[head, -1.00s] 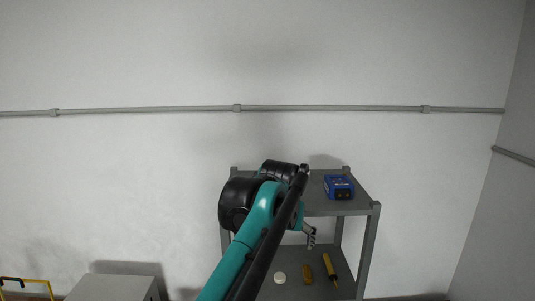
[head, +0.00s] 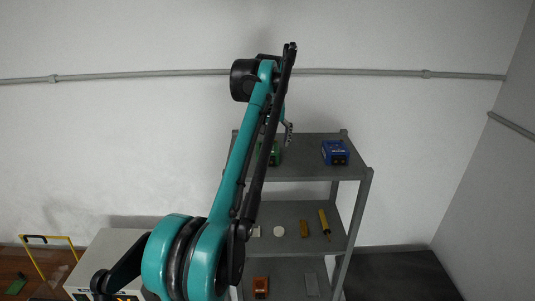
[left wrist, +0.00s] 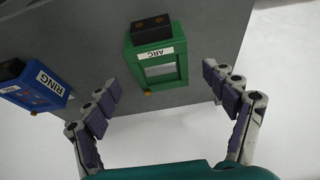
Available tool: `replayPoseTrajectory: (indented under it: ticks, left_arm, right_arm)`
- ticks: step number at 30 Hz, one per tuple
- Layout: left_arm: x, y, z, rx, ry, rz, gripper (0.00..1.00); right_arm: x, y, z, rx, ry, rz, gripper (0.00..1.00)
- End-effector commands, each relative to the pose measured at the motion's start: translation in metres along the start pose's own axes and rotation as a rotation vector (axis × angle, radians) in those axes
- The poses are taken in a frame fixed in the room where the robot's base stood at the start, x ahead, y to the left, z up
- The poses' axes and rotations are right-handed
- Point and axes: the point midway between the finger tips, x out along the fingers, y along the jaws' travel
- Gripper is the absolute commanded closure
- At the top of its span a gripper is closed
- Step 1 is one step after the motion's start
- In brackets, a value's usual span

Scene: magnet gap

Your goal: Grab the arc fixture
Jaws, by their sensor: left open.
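The arc fixture is a green box with a white ARC label and a black top block; it shows in the left wrist view (left wrist: 155,62) on the grey shelf top. In the head view the green arc fixture (head: 274,155) is partly hidden behind my left arm. My left gripper (head: 288,134) is above the shelf's back area, near the green box. In the left wrist view my left gripper (left wrist: 163,86) is open and empty, its fingers spread to either side below the box, not touching it. My right gripper is in neither view.
A blue RING fixture (head: 335,152) stands to the right on the same grey shelf unit (head: 305,171). The middle shelf holds a white disc (head: 279,231), a brown block (head: 304,229) and a yellow tool (head: 324,222). A grey cabinet (head: 112,247) stands at the left.

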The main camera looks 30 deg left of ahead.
Motion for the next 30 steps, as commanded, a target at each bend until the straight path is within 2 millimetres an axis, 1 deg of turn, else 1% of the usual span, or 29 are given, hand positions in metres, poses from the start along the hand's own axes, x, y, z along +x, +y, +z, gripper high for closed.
replayPoseTrajectory:
  ticks: [3,7,10,16,17,18,20,21,23,24,25,30]
  left_arm:
    - [0.018,-0.001,0.001,0.0,0.0,0.0,0.16]
    - [0.034,0.0,0.001,0.0,0.0,0.0,0.16]
    - [0.039,0.0,0.001,0.0,0.0,0.0,0.16]
    - [0.04,0.0,0.001,0.0,0.0,0.0,0.16]
    - [0.04,0.0,0.001,0.0,0.0,0.0,0.23]
    - [0.04,0.0,0.001,0.0,0.0,0.0,0.34]
    - [0.04,0.0,0.001,0.0,0.0,0.0,0.5]
    - [0.04,0.0,0.001,0.0,0.0,0.0,0.6]
    - [0.04,0.0,0.001,0.0,0.0,0.0,0.76]
    - [0.04,0.0,0.002,0.0,0.0,0.0,0.87]
    - [0.04,0.0,0.002,0.0,0.0,0.0,0.92]
    - [0.039,-0.001,0.002,0.0,0.001,0.0,0.93]
  right_arm:
    - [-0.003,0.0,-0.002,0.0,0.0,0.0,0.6]
    - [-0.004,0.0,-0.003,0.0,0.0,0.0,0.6]
    - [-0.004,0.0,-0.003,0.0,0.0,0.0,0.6]
    - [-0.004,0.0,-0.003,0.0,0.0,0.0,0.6]
    - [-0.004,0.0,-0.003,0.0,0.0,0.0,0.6]
    - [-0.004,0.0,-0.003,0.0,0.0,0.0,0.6]
    - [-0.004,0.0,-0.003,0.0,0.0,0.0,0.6]
    - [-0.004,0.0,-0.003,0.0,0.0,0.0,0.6]
    - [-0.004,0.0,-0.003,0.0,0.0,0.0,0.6]
    - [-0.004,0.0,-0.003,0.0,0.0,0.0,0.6]
    - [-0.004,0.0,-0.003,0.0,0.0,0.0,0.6]
    - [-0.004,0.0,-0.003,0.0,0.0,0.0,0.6]
